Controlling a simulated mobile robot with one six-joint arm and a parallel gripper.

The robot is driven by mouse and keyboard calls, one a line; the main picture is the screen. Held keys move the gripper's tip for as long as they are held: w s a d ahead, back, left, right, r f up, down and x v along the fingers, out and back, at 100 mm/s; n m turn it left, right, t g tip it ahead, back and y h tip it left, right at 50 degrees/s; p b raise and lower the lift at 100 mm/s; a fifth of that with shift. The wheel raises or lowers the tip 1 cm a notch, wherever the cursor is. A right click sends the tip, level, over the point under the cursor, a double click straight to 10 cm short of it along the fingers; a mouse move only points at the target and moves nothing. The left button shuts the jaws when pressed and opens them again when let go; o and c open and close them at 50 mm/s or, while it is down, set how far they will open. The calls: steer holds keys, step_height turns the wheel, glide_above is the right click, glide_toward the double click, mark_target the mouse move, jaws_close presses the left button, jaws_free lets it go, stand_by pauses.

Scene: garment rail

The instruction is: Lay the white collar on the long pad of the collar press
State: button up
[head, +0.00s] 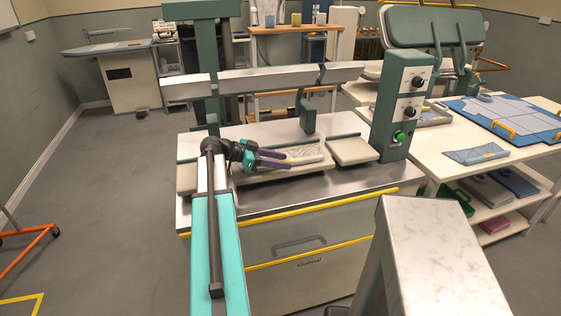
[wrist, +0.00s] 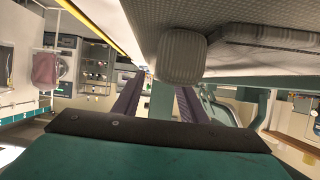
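The collar press (head: 305,225) stands in the middle of the head view. Its long pad (head: 215,178) is on the left of the worktop and a shorter pad (head: 352,150) is on the right. A pale, patterned flat piece (head: 306,154), apparently the white collar, lies over the long pad's right part. My gripper (head: 287,160) is low over the long pad, its purple fingers pointing right toward that piece. In the wrist view the fingers (wrist: 158,100) are apart with nothing seen between them. A grey textured rounded end (wrist: 183,58) shows close above them; I cannot tell what it is.
A long metal bar (head: 265,79) spans above the pads, with a green upright (head: 305,105) behind them. The control box (head: 400,105) closes off the right. A white table (head: 470,155) with blue pieces is further right.

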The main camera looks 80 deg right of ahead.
steer(key=b+v, duration=0.2)
steer(key=v, duration=1)
steer(key=shift+w+b, duration=0.15)
steer(key=shift+b, duration=0.25)
steer(key=shift+w+a+r, duration=0.3)
steer(key=shift+w+a, duration=0.05)
steer(key=shift+w, duration=0.25)
steer(key=shift+r, duration=0.1)
